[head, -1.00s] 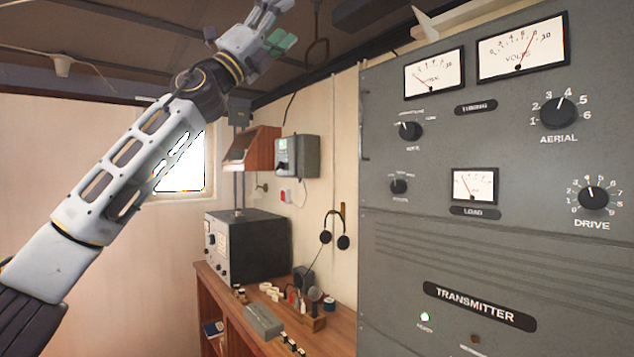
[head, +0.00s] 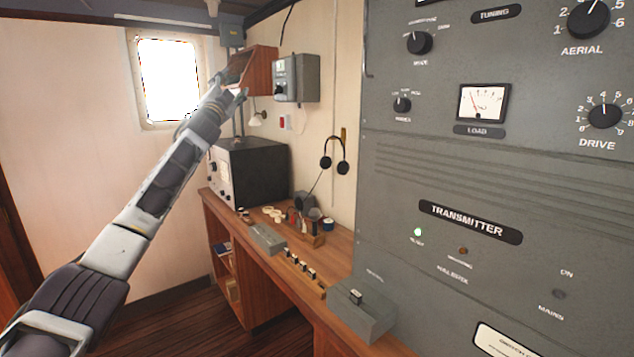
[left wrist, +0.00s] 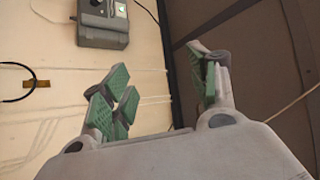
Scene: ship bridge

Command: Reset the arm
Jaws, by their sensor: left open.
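My left arm reaches in from the lower left in the head view. Its gripper (head: 232,82) is raised in front of the window side of the room, seen small and end-on near a wooden wall box. In the left wrist view the left gripper (left wrist: 165,100) is open, with its green-padded fingers spread apart and nothing between them. My right gripper is in neither view.
A grey transmitter cabinet (head: 480,185) fills the right side. A wooden desk (head: 335,262) bears a black-and-grey radio set (head: 250,172) and small items. A grey wall box (head: 297,78) and headphones (head: 333,155) hang behind. Floor at lower left is clear.

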